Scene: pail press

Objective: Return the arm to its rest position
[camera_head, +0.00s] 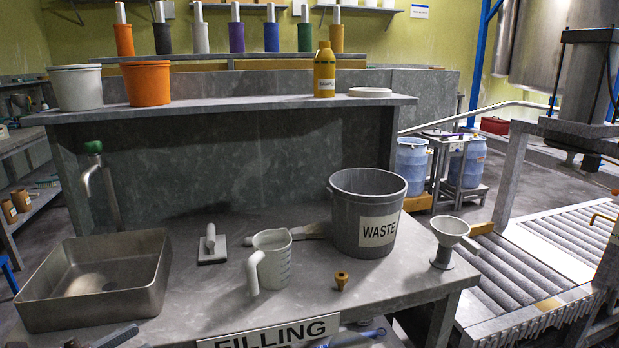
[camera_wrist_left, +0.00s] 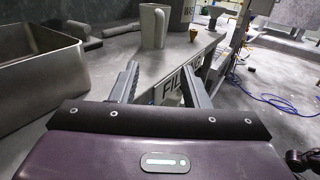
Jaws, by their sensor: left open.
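My left gripper (camera_wrist_left: 159,68) is open, with nothing between its two grey fingers in the left wrist view. In the head view only its dark finger ends (camera_head: 112,337) show at the bottom left, near the front of the filling bench (camera_head: 215,305) and below the steel sink (camera_head: 95,285). The rest of my left arm is outside the head view. In the wrist view the fingers point toward the bench's front edge and its FILLING sign (camera_wrist_left: 175,85). My right gripper is in neither view.
On the bench stand a white measuring jug (camera_head: 272,262), a grey WASTE bucket (camera_head: 368,212), a small brass fitting (camera_head: 341,281) and a funnel (camera_head: 448,240). A flat trowel-like tool (camera_head: 212,246) lies by the sink. A roller conveyor (camera_head: 545,255) is at the right.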

